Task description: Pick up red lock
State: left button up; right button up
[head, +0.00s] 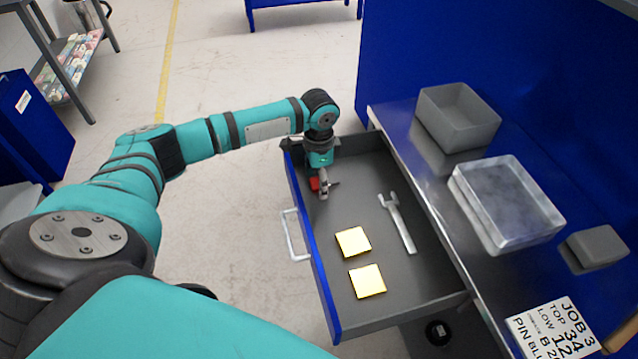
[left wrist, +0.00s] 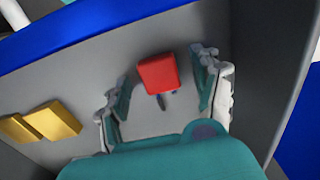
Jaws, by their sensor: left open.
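The red lock (head: 314,184) lies in the open drawer, near its far left corner, partly hidden by my gripper in the head view. In the left wrist view the red lock (left wrist: 158,73) shows its red body on the grey drawer floor, with a small dark part below it. My left gripper (head: 329,184) reaches down into the drawer beside the lock. In the left wrist view its two fingers (left wrist: 160,88) are spread apart, with the lock between them in the picture. I cannot tell whether either finger touches it. My right gripper is not in view.
The drawer (head: 350,307) also holds a wrench (head: 398,222) and two yellow blocks (head: 353,241) (head: 367,281). Its walls stand close around my gripper. On the bench to the right are a grey bin (head: 458,118), a clear-sided tray (head: 507,203), a grey block (head: 597,246) and a job sign (head: 553,330).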

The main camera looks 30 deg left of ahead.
pick_arm(q)
jog(key=c, duration=1.3)
jog(key=shift+r, duration=0.1)
